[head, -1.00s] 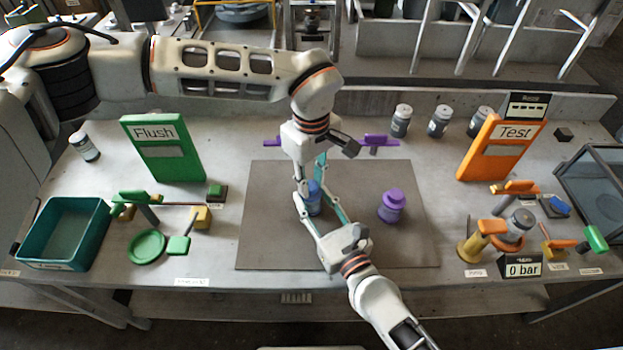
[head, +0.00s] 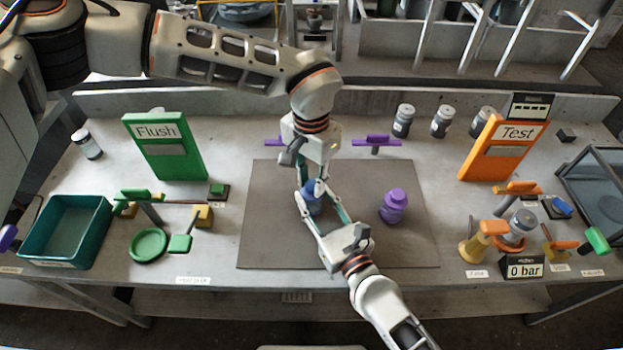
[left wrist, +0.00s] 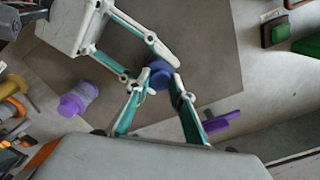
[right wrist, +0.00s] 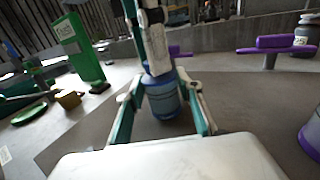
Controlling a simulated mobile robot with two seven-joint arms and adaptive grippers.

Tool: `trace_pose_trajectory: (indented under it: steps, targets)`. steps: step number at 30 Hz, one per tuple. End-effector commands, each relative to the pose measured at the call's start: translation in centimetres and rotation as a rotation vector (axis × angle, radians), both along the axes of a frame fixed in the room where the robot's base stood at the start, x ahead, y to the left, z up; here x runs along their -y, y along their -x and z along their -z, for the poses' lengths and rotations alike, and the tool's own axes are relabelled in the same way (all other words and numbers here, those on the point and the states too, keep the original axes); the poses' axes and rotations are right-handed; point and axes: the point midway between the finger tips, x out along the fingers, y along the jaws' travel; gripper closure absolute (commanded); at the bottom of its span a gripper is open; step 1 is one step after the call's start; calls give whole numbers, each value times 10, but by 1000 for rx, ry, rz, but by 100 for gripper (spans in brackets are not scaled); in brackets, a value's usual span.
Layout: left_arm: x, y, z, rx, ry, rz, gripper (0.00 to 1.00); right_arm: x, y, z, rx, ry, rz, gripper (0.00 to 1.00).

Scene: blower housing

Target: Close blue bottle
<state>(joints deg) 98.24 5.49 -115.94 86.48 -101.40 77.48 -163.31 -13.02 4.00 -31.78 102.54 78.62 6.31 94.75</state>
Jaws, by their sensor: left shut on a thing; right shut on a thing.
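The blue bottle (head: 314,204) stands upright on the grey mat (head: 270,245). In the right wrist view its translucent blue body (right wrist: 164,102) sits between the fingers of my right gripper (right wrist: 163,95), which is shut on it from the front. My left gripper (head: 314,184) comes down from above and is shut at the dark blue cap (left wrist: 160,78) on the bottle's top. The fingers partly hide the cap, and I cannot tell how tightly it sits on the neck.
A purple bottle (head: 393,208) stands on the mat to the right. Purple holders (head: 377,141) are behind the mat.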

Motion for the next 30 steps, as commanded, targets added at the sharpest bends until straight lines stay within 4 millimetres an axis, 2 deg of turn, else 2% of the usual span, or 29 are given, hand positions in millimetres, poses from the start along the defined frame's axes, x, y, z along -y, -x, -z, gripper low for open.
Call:
trace_pose_trajectory:
  steps: [5,6,7,20,30]
  targets:
    - [0,1,0,-1,0,-2,86,0,0,0,0,0,1,100]
    - [0,1,0,-1,-1,-2,67,0,0,0,0,0,1,100]
    - [0,1,0,-1,-1,-2,61,0,0,0,0,0,1,100]
    - [0,0,-5,1,1,-4,61,0,0,0,0,0,1,100]
    - [0,0,-43,1,0,-3,61,0,0,0,0,0,1,100]
